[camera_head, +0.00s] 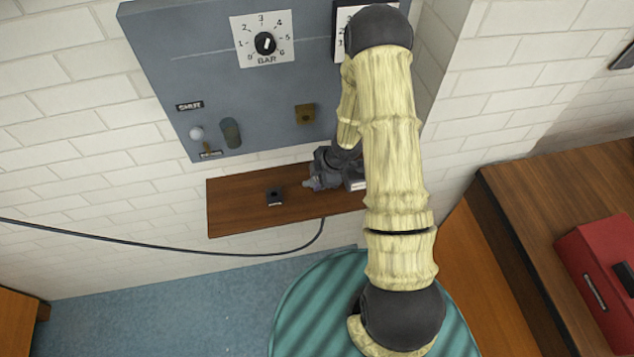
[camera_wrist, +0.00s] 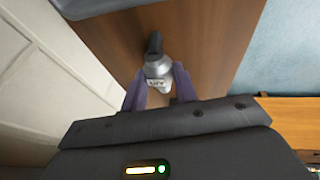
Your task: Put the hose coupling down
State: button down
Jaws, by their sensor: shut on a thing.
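The hose coupling (camera_wrist: 158,66) is a silver-grey, rounded piece with a pale label and a dark stem at its far end. My gripper (camera_wrist: 157,80) is shut on it, one finger on each side, in the wrist view. In the head view my gripper (camera_head: 314,182) is over the brown wooden shelf (camera_head: 235,214), towards its right part. The coupling is small there and mostly hidden by the gripper. I cannot tell whether it touches the shelf. The shelf also fills the background of the wrist view (camera_wrist: 210,50).
A small black block (camera_head: 275,196) sits on the shelf left of my gripper. A grey panel (camera_head: 200,70) with a dial (camera_head: 264,43) and fittings is above. A dark hose (camera_head: 150,242) hangs below the shelf. A red box (camera_head: 605,270) stands on the right-hand worktop.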

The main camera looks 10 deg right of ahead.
jog(key=shift+w+f, duration=0.15)
jog(key=shift+w, duration=0.1)
jog(key=shift+s+a+f, duration=0.15)
jog(key=shift+s+a, duration=0.1)
jog(key=c, duration=1.1)
grip_release()
jog(key=shift+d, duration=0.25)
jog(key=shift+r, duration=0.3)
jog(key=p+v, duration=0.5)
jog(key=v, duration=0.6)
jog(key=shift+s+d+r, duration=0.15)
jog(key=shift+r, duration=0.15)
